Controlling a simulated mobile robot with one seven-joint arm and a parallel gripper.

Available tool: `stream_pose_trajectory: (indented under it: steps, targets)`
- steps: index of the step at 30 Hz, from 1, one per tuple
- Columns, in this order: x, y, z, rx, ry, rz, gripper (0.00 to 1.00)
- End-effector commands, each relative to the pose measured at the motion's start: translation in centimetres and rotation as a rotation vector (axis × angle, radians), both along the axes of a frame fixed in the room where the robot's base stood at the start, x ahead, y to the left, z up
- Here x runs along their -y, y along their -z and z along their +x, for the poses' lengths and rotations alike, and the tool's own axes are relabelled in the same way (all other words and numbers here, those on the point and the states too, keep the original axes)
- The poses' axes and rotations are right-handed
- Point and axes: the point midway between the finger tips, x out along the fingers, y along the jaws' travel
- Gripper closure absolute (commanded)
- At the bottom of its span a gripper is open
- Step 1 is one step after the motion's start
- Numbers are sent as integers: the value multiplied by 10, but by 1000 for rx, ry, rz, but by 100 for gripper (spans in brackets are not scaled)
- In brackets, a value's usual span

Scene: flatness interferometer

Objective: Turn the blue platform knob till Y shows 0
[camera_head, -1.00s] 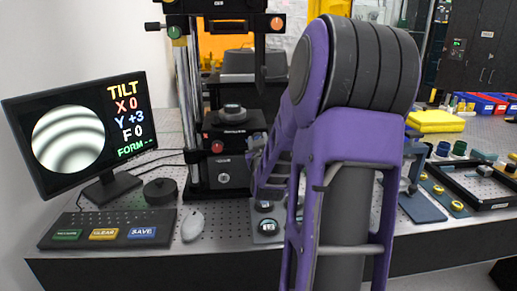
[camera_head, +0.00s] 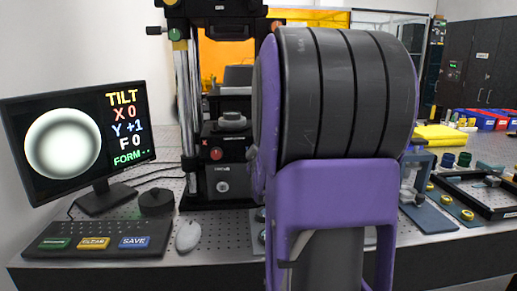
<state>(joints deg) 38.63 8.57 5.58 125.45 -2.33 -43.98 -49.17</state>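The monitor (camera_head: 78,140) at the left reads TILT, X 0, Y +1, F 0 and FORM with dashes. Its round picture shows a mostly pale disc with a darker rim and no clear stripes. The interferometer (camera_head: 222,185) stands right of the monitor, with a platform and a dark round part (camera_head: 232,120) on it. A red knob (camera_head: 215,153) shows on its left front. The blue platform knob is not visible; my large purple and black arm covers the right side of the instrument. My gripper is hidden behind my arm, so its hold cannot be seen.
A keypad (camera_head: 98,240) with green, yellow and blue keys, a mouse (camera_head: 188,236) and a black round puck (camera_head: 156,198) lie at the left front of the perforated table. Trays, yellow rings and a yellow block (camera_head: 440,135) are at the right.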

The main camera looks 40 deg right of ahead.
Motion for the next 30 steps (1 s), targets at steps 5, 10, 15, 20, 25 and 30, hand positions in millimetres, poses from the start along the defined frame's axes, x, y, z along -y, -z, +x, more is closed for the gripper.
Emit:
stream_pose_trajectory:
  steps: [5, 10, 15, 20, 25, 30]
  targets:
    - [1, 0, 0, -6, 2, -8, 100]
    - [1, 0, -1, -6, 2, -8, 100]
    - [1, 0, 0, -5, 2, -7, 50]
    - [1, 0, 0, -5, 1, -8, 31]
    - [0, 0, 0, -5, 1, -7, 31]
    - [0, 0, 0, -5, 0, -8, 31]
